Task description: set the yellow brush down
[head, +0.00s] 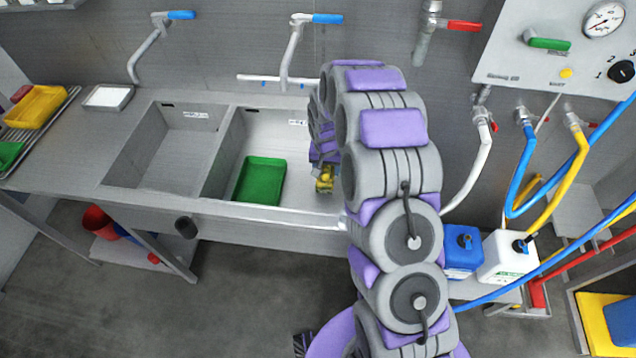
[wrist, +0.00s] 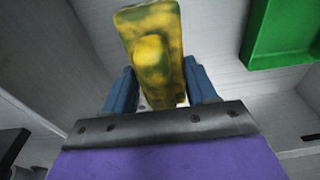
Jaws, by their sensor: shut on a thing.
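The yellow brush (wrist: 152,50), stained with green-brown patches, is between the two blue fingers of my gripper (wrist: 160,92) in the wrist view. My gripper is shut on it. In the head view the brush (head: 325,180) shows just left of my arm, over the right part of the right sink basin (head: 222,150). Most of my gripper is hidden behind my arm there. I cannot tell whether the brush touches a surface.
A green tray (head: 260,180) lies in the right basin, left of the brush; it also shows in the wrist view (wrist: 280,35). The left basin (head: 165,150) looks empty. Taps with blue handles (head: 328,19) stand behind. A white tray (head: 108,97) sits on the left counter.

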